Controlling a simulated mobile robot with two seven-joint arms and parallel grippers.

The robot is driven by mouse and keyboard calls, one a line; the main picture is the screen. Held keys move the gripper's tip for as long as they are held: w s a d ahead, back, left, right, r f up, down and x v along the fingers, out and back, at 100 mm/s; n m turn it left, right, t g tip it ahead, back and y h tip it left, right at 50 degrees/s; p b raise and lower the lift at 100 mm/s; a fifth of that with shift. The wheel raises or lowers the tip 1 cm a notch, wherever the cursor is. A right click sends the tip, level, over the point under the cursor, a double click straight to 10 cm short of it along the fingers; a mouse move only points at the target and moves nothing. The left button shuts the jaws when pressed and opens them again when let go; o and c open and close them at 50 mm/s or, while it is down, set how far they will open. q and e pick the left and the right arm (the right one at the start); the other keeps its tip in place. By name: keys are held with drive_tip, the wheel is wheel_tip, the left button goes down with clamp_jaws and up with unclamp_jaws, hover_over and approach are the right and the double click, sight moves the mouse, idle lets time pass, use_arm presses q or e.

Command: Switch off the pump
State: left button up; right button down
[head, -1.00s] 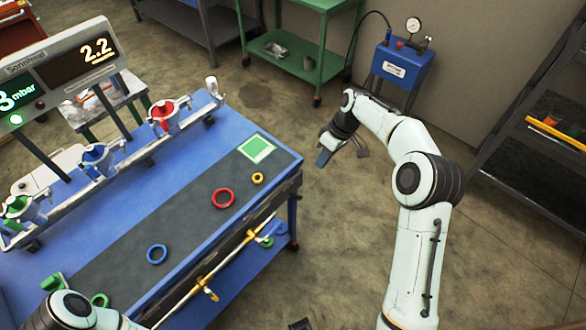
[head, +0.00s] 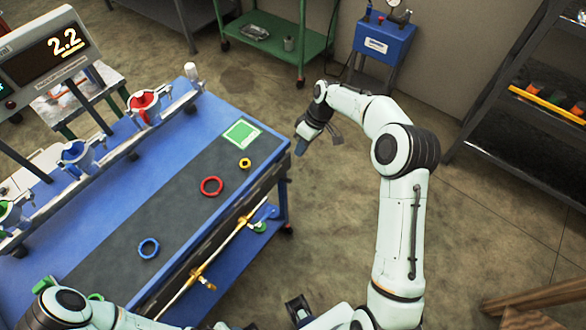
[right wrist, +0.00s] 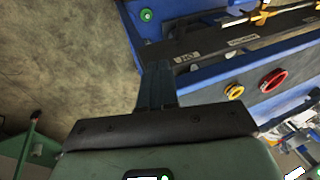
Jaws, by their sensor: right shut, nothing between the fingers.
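A blue box with a white label, which looks like the pump (head: 382,46), stands on a dark stand at the back, right of centre in the head view. A round gauge (head: 398,12) sits on top, cut by the upper edge, and a dark hose runs down its left side. I cannot make out its switch's state. My right gripper (head: 301,146) is shut and empty, pointing down over the floor just past the workbench corner, well short of the pump. Its closed fingers (right wrist: 157,82) show in the right wrist view. My left gripper is not in clear view.
A green table (head: 270,35) is left of the pump. Dark shelves (head: 510,110) stand at right. Floor (head: 345,185) is open between.

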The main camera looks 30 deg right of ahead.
sight(286, 180)
drive_tip(key=s+a+f, duration=0.2)
drive_tip(key=a+f, duration=0.2)
drive_tip(key=f, duration=0.2)
drive_tip(key=shift+a, duration=0.1)
